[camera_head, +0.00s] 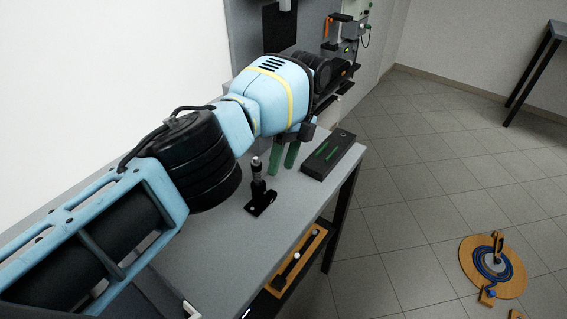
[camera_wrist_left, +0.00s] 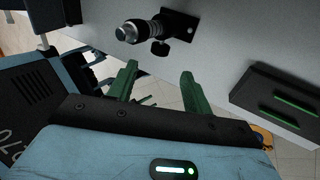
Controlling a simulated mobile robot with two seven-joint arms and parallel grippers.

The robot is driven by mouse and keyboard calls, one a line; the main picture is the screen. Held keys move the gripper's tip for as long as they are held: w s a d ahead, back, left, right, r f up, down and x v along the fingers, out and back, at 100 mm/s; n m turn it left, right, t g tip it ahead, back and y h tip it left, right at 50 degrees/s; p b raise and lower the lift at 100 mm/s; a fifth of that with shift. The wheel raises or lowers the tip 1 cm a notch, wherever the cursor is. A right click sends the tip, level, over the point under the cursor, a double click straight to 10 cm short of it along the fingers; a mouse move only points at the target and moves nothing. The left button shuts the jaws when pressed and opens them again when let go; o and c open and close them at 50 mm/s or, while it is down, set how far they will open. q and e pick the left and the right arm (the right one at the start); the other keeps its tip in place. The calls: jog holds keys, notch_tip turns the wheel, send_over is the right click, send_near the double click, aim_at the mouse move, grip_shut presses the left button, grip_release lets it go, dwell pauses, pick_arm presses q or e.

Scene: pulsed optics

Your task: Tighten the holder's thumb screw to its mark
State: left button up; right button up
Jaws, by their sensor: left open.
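The holder (camera_head: 258,187) is a dark upright post with a silver tip on a black base plate, standing on the grey table. In the left wrist view the holder (camera_wrist_left: 145,29) shows at the top, with its black thumb screw (camera_wrist_left: 160,48) sticking out from the side. I cannot make out a mark on the screw. My left gripper (camera_head: 283,165) is to the right of the holder in the head view. Its two green fingers (camera_wrist_left: 159,70) are apart, with nothing between them, and the thumb screw lies beyond their tips. My right gripper is in no view.
A dark box (camera_head: 329,156) with green strips lies near the table's right edge; it also shows in the left wrist view (camera_wrist_left: 284,96). A wooden tray (camera_head: 297,262) sits below the tabletop. Equipment stands at the back. A round wooden board (camera_head: 493,268) with blue cable lies on the floor.

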pick_arm(q)
jog(key=shift+r, duration=0.1)
jog(key=t, duration=0.8)
send_near(273, 194)
jog(key=f, duration=0.2)
jog(key=shift+y, duration=0.3)
jog(key=shift+w+b+x, duration=0.1)
jog(key=shift+b+x, duration=0.1)
jog(key=shift+x, duration=1.75)
jog(key=shift+w+b+x, duration=0.15)
jog(key=shift+b+x, duration=0.05)
jog(key=shift+x, duration=1.8)
jog(key=shift+r, duration=0.15)
